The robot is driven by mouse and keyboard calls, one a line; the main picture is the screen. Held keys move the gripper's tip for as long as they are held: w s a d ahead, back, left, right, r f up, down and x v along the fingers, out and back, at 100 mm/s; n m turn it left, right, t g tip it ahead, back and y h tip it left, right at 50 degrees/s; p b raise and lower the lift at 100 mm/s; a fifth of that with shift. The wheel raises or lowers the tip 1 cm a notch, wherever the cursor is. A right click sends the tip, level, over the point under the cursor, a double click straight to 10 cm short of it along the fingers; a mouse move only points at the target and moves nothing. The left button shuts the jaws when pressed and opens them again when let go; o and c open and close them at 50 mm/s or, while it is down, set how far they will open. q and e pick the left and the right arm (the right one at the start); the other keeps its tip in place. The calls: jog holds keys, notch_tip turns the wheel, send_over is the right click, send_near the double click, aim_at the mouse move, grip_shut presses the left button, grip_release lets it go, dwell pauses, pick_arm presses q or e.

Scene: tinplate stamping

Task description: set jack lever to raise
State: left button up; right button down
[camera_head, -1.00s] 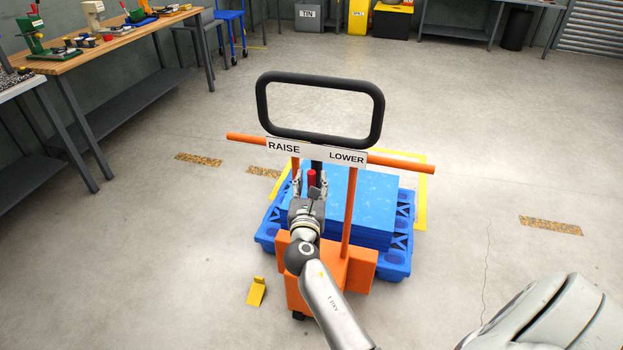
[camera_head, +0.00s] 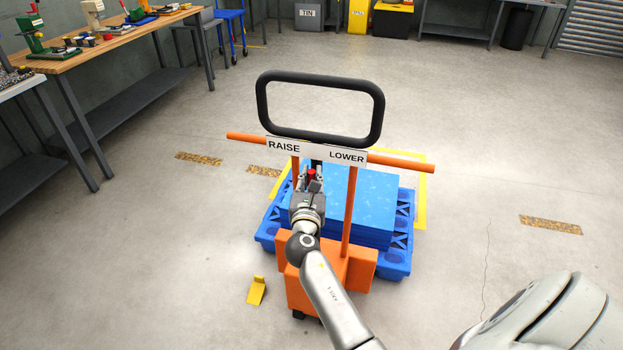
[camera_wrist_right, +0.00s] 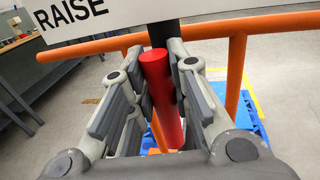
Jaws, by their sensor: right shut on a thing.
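The red jack lever (camera_head: 311,172) stands below the sign plate (camera_head: 317,151) of the orange jack, under the RAISE side near the middle. It also shows in the right wrist view (camera_wrist_right: 162,95) as a red cylinder between the finger pads, tilted a little in the picture. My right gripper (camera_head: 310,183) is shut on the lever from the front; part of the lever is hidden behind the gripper. RAISE is printed on the left of the plate and LOWER on the right. My left gripper is not in view.
The jack's orange crossbar (camera_head: 402,162) and black loop handle (camera_head: 319,138) stand around and above the lever. A blue pallet (camera_head: 401,258) with a stack of blue sheets (camera_head: 371,200) is behind. A yellow wedge (camera_head: 256,291) lies at lower left. Floor on the right is clear.

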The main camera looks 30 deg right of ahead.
jog(key=shift+w+a+r+n+p, duration=0.2)
jog(key=shift+n+p, duration=0.1)
jog(key=shift+p, duration=0.55)
jog(key=shift+w+a+f+n+g+p, duration=0.25)
jog(key=shift+w+a+f+n+p, duration=0.25)
jog(key=shift+n+p, duration=0.8)
jog(key=shift+w+a+f+n+g+p, duration=0.3)
jog(key=shift+w+a+n+p, duration=0.4)
jog(key=shift+p, duration=0.9)
jog(key=shift+w+a+f+n+g+p, duration=0.35)
jog(key=shift+w+n+p, duration=0.35)
jog(key=shift+n+p, duration=0.75)
jog(key=c, duration=1.3)
grip_release()
jog(key=shift+a+f, duration=0.1)
